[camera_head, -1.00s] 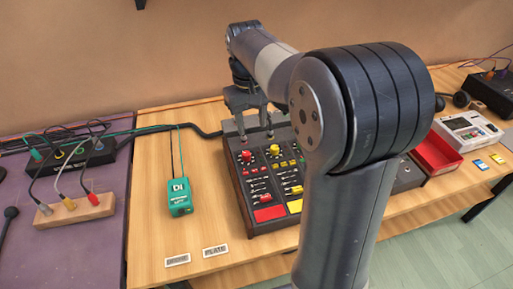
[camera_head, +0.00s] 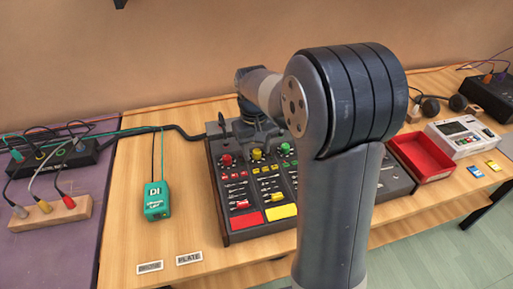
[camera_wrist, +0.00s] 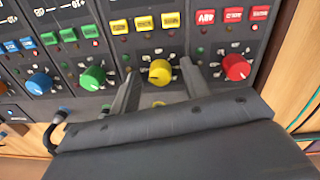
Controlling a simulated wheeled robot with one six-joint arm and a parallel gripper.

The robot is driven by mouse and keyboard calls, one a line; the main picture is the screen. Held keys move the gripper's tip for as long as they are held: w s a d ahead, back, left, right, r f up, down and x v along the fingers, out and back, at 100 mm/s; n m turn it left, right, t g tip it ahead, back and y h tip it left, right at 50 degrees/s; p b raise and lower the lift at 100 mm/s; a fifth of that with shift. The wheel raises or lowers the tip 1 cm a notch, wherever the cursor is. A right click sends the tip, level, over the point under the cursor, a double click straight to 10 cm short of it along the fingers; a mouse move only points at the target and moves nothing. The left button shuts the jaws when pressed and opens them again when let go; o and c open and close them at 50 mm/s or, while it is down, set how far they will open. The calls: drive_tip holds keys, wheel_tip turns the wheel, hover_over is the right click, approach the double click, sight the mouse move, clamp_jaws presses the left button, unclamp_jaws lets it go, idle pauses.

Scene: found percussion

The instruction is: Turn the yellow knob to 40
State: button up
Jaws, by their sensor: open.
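The yellow knob (camera_head: 257,154) is on the mixer (camera_head: 226,196), in the row of knobs near its back edge, between a red knob (camera_head: 227,160) and a green knob (camera_head: 286,149). In the wrist view the yellow knob (camera_wrist: 160,72) is in the middle, with a ring of small pale marks around it. My gripper (camera_wrist: 158,84) is open, with one finger to each side of the yellow knob. I cannot tell whether either finger touches it. The knob's pointer and the numbers on its scale are too small to read.
In the wrist view the green knob (camera_wrist: 92,77) and red knob (camera_wrist: 236,67) flank the yellow one, with rows of coloured buttons beyond. A green box (camera_head: 157,203) stands left of the mixer and a red tray (camera_head: 420,158) right. My arm hides part of the mixer.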

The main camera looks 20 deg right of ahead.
drive_tip(key=shift+c, duration=0.4)
clamp_jaws()
drive_tip(key=shift+r+n, duration=0.1)
drive_tip(key=shift+n, duration=0.2)
drive_tip(key=n+p, duration=0.2)
drive_tip(key=n, duration=0.2)
drive_tip(key=shift+p, duration=0.3)
drive_tip(key=n+p, duration=0.1)
drive_tip(key=n, duration=0.5)
drive_tip(key=shift+t+p, duration=0.3)
drive_tip(key=shift+o, duration=0.4)
unclamp_jaws()
